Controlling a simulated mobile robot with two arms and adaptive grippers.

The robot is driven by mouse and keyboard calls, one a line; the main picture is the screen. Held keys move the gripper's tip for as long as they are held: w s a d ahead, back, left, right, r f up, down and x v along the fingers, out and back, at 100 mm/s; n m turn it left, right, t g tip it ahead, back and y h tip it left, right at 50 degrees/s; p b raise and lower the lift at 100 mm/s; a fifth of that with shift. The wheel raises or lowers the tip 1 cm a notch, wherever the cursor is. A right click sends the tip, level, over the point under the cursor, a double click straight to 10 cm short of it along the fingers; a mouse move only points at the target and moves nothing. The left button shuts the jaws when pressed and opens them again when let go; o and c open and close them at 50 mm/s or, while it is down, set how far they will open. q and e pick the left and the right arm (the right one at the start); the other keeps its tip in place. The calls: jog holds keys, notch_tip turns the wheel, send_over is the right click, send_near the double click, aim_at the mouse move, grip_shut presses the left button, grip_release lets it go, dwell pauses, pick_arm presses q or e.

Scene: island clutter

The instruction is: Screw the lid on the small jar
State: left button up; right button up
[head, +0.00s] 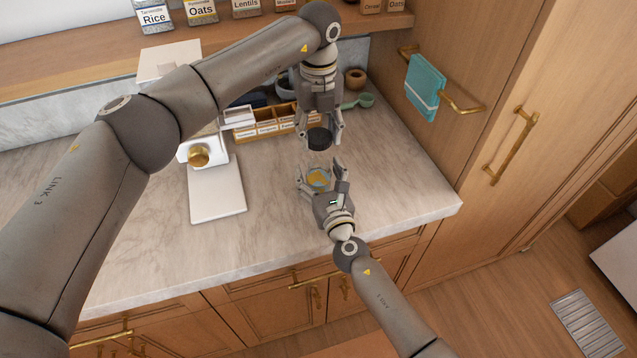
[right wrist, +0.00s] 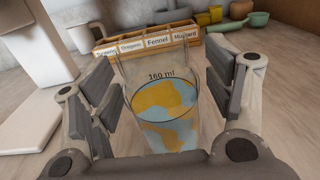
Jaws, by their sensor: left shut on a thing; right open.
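The small jar (head: 318,179) is clear glass with yellow and blue contents and stands on the marble counter. In the right wrist view the jar (right wrist: 160,105) shows a "160 ml" mark and stands between the fingers of my right gripper (right wrist: 163,95). In the head view my right gripper (head: 322,176) is open around the jar from the front. My left gripper (head: 319,137) points down behind the jar and is shut on the dark round lid (head: 319,139). The lid is apart from the jar. The jar's rim is hard to make out.
A wooden spice rack (head: 267,129) with labelled compartments stands behind. A green scoop (head: 359,101) lies at the back. The counter right of the jar is clear.

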jog(key=c, duration=1.5)
pick_arm(q)
send_over(319, 158)
jog(key=s, duration=0.2)
jog(key=shift+f, duration=2.5)
jog(key=shift+f, duration=0.85)
jog(key=shift+f, duration=0.55)
jog(key=shift+s+a+f, duration=0.1)
jog(key=shift+f, duration=0.3)
jog(key=shift+c, duration=0.5)
jog(key=shift+r, duration=0.1)
jog(key=shift+r, duration=0.4)
